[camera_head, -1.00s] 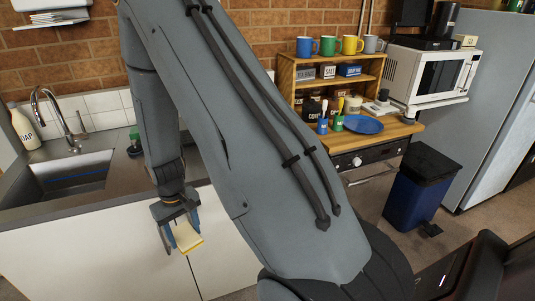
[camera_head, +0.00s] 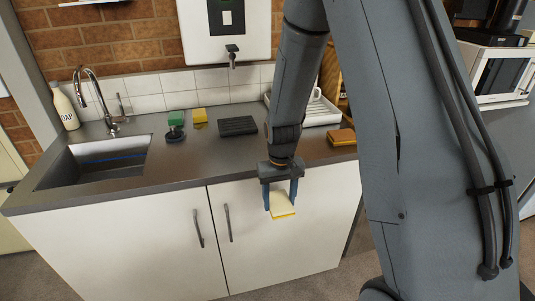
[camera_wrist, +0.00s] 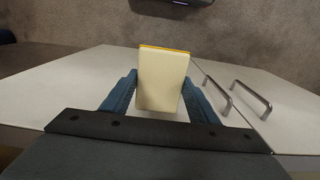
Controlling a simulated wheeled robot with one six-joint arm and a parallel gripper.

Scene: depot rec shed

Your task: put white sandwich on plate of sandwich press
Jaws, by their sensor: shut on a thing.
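The white sandwich (camera_head: 283,207) is a pale cream slab with a yellow edge. My gripper (camera_head: 281,200) is shut on it, in front of the white cabinet doors and below the counter edge. In the wrist view the sandwich (camera_wrist: 161,82) stands out between the two blue fingers of my gripper (camera_wrist: 160,100).
A brown-orange block (camera_head: 341,138) lies near the counter's right end, by a white rack (camera_head: 318,113). A green item (camera_head: 175,118) and a yellow block (camera_head: 200,115) stand near the sink (camera_head: 95,160). The counter front between sink and rack is clear.

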